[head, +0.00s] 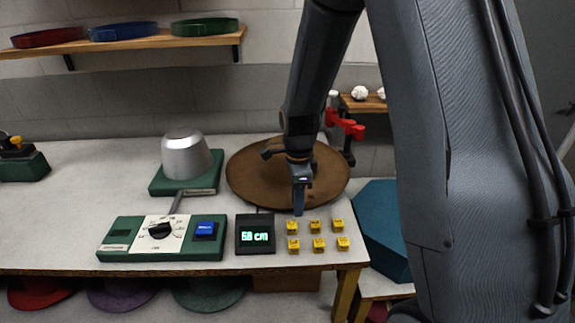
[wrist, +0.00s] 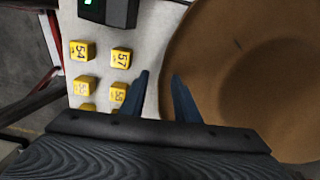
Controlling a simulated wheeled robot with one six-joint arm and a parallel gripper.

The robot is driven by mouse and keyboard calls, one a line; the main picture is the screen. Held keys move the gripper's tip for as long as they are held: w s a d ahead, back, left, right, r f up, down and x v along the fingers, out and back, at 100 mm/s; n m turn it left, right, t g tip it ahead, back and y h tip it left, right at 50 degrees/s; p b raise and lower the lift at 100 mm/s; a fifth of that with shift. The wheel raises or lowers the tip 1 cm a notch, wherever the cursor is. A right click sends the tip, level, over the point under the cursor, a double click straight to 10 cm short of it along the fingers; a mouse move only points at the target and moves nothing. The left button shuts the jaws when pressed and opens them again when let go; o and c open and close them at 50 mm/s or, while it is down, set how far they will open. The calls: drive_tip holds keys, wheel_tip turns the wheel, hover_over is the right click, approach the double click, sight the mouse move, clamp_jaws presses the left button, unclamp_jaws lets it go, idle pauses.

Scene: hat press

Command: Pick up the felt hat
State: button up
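The brown felt hat (head: 240,175) lies on the right part of the white workbench in the head view, with its wide brim spread out. My arm hides part of its middle. In the wrist view the hat (wrist: 240,70) fills the right side, and its near brim edge runs down beside my fingers. My gripper (head: 299,210) points down at the hat's front brim. In the wrist view my gripper (wrist: 158,75) is open, with the fingers apart and one finger on each side of the brim edge. I cannot tell whether either finger touches the felt.
Several yellow numbered blocks (head: 318,244) and a display reading 58 cm (head: 255,234) stand in front of the hat. A green control box (head: 160,238) and a metal hat block (head: 187,155) are to the left. A teal box (head: 380,230) stands beyond the bench's right edge.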

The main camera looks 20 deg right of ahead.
clamp_jaws()
drive_tip(key=shift+r, duration=0.15)
wheel_tip(320, 180, up, 18)
drive_tip(key=b, duration=0.3)
drive_tip(key=shift+b, duration=0.3)
idle(2.2)
